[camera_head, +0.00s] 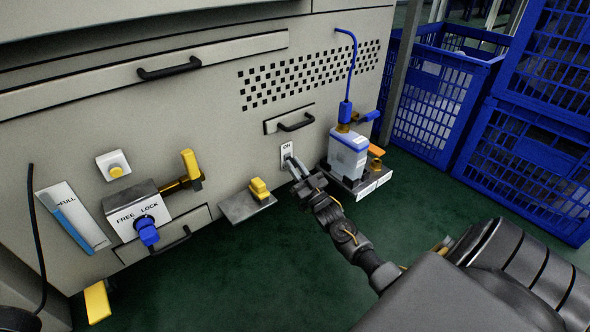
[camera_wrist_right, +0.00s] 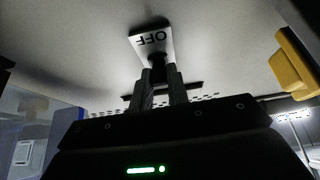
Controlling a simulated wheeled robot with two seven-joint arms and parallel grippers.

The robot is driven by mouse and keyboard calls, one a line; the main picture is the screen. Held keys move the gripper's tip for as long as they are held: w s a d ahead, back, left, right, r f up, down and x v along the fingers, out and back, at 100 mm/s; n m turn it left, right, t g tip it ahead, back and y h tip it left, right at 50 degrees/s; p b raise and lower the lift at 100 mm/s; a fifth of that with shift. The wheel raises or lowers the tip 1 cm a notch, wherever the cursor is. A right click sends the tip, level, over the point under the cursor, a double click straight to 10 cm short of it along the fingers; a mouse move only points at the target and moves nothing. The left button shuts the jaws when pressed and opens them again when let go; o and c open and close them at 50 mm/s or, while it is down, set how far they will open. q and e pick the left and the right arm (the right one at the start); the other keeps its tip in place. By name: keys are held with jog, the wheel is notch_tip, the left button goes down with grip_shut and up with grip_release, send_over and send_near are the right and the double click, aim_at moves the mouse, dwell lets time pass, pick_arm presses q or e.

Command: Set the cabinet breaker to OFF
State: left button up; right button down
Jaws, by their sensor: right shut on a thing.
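The breaker is a small white plate (camera_head: 286,149) marked ON at its top, on the beige cabinet front, below a small handled panel. In the right wrist view the plate (camera_wrist_right: 151,41) shows the word OFF upside down, with a dark lever (camera_wrist_right: 157,64) beside it. My right gripper (camera_head: 297,167) reaches up to the plate from the lower right. In the right wrist view its fingers (camera_wrist_right: 161,82) are shut on the lever, covering much of it, so its exact position is hard to tell. My left gripper is not in view.
A white container with a blue hose (camera_head: 348,150) stands on a small shelf close right of my right gripper. A FREE/LOCK plate (camera_head: 137,208) sits farther left. Blue crates (camera_head: 432,105) stand at right; green floor is clear.

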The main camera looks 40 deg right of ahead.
jog(key=c, duration=1.6)
grip_release()
jog(key=shift+o, duration=1.2)
jog(key=p+v, duration=0.4)
jog(key=v, duration=0.6)
jog(key=shift+s+f+p, duration=0.25)
jog(key=shift+s+p, duration=0.05)
jog(key=shift+s, duration=0.05)
